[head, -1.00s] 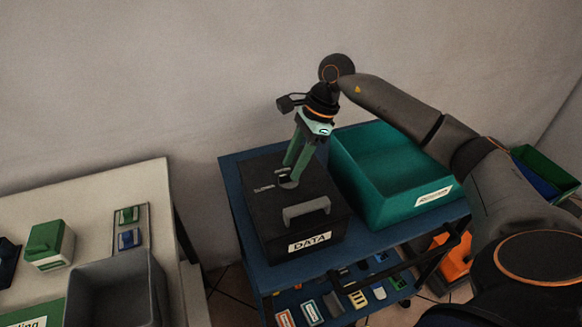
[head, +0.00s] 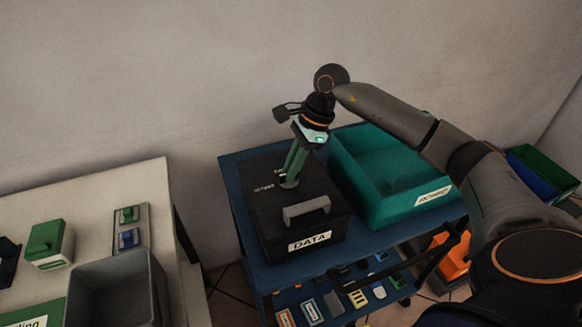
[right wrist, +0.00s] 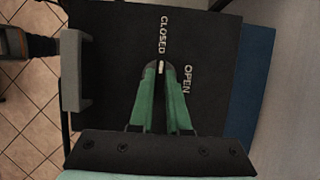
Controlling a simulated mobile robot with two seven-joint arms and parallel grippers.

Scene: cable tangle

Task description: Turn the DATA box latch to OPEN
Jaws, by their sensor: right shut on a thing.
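The black DATA box (head: 272,218) stands on the blue cart, with its DATA label (head: 310,242) on the front. The green fingers of my right gripper (head: 288,179) point down to the lid and are shut on the latch. In the right wrist view the fingertips (right wrist: 160,70) close around the small dark latch with a pale mark (right wrist: 160,67). The lid word CLOSED (right wrist: 163,35) lies straight beyond the fingertips, and OPEN (right wrist: 187,80) lies to their right. The pale mark points roughly toward CLOSED. The fingers hide most of the latch. My left gripper is not in view.
A grey handle (head: 306,208) rises from the lid near the fingers. A teal bin (head: 385,200) stands close on the right. The blue cart (head: 232,165) has a lower shelf with several small items. A pale table (head: 90,190) with a grey bin (head: 110,285) is on the left.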

